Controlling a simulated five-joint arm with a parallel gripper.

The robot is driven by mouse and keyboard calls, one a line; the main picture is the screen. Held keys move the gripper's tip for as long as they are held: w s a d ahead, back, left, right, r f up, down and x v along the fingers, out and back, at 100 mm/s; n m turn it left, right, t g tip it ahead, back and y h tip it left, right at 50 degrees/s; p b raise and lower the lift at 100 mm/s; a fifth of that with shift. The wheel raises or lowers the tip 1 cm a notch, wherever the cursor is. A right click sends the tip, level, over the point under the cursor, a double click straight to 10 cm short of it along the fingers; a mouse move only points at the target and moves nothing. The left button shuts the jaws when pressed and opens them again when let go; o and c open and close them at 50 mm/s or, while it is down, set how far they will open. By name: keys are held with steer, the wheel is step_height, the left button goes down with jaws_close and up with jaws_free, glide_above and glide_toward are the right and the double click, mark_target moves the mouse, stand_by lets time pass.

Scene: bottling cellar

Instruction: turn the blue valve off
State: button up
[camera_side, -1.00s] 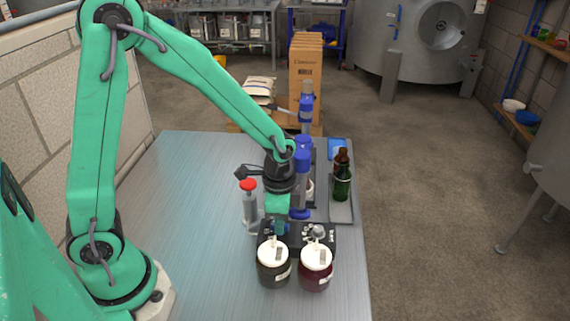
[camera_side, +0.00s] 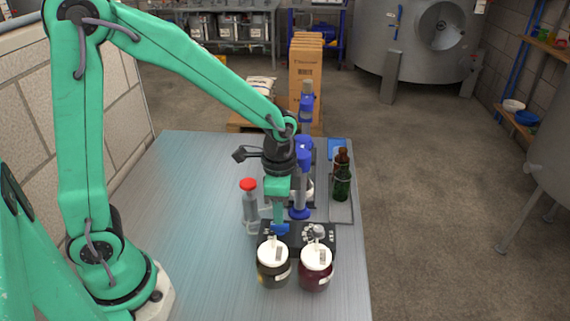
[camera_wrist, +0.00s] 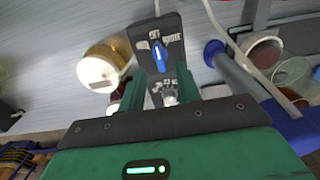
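The blue valve handle (camera_side: 279,229) stands on a black panel (camera_side: 298,238) near the front of the bench. In the wrist view the blue valve (camera_wrist: 159,54) lies lengthwise along the panel, with pale labels around it too small to read. My gripper (camera_side: 279,221) points down just above the blue handle. In the wrist view my gripper (camera_wrist: 158,86) has its two green fingers apart with nothing held between them. The handle shows just past the fingertips; whether they touch it I cannot tell.
A grey valve (camera_side: 318,231) sits right of the blue one. Two white-lidded jars (camera_side: 273,264) (camera_side: 316,267) stand in front. The bench's left is clear.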

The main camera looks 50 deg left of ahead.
steer(key=shift+r, duration=1.65)
steer(key=shift+s+a+r, duration=0.15)
steer(key=shift+r, duration=0.25)
steer(key=s+a+r+n+t, duration=0.5)
steer(key=s+r+n, duration=0.4)
steer(key=s+r, duration=0.2)
steer(key=shift+s+a+t, duration=0.25)
steer(key=shift+a+t, duration=0.05)
steer(key=shift+a, duration=0.15)
